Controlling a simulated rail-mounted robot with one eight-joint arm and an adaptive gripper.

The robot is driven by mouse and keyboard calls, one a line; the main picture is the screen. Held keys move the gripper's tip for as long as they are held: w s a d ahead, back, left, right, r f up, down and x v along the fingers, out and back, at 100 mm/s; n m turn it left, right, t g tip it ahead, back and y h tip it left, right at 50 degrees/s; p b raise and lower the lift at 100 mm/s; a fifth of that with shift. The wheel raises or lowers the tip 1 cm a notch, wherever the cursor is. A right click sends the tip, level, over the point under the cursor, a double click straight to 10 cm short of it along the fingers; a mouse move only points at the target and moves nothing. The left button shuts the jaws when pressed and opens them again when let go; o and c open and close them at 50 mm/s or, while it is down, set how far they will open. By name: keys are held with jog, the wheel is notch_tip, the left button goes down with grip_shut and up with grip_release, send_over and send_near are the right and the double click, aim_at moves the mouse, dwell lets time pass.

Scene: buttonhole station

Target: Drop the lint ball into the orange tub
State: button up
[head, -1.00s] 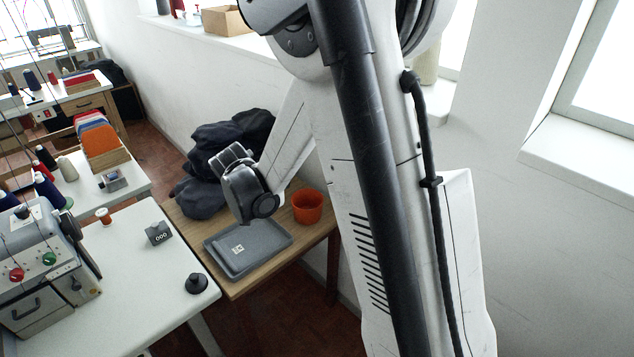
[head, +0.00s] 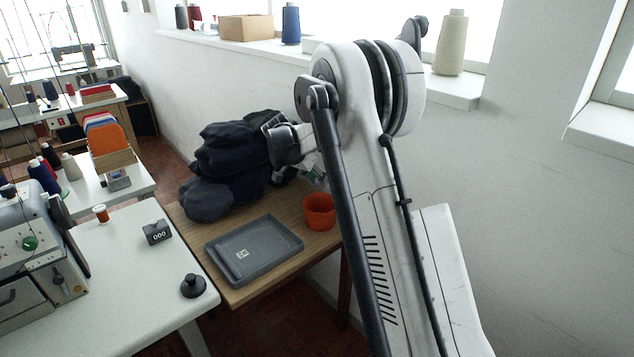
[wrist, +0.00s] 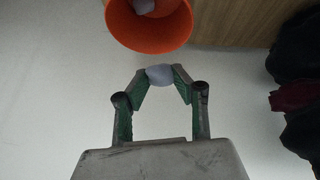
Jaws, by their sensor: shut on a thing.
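The orange tub (head: 320,212) stands on the wooden table, near its right edge. In the wrist view the tub (wrist: 165,42) is at the top, just beyond my fingertips, with a small pale lump (wrist: 143,6) inside it. My gripper (wrist: 160,75) is shut on the lint ball (wrist: 159,75), a small pale grey-lilac ball held between the fingertips. The ball shows apart from the tub's rim, outside its opening in this view. In the head view my gripper (head: 319,178) is above and behind the tub, partly hidden by my arm.
A grey tray (head: 290,238) lies on the wooden table (head: 235,292), left of the tub. Dark folded garments (head: 225,165) are piled behind it. A white sewing table (head: 130,290) with a black knobbed weight (head: 193,287) stands at the left.

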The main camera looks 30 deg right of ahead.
notch_tip(320, 180, down, 6)
jog(key=shift+r+b, duration=0.25)
jog(key=shift+b, duration=0.9)
jog(key=o, duration=0.8)
jog(key=shift+a+r, duration=0.1)
jog(key=shift+r, duration=0.05)
jog(key=v, duration=1.1)
jog(key=shift+s+a+r, duration=0.1)
jog(key=shift+a+r, duration=0.1)
jog(key=shift+r, duration=0.1)
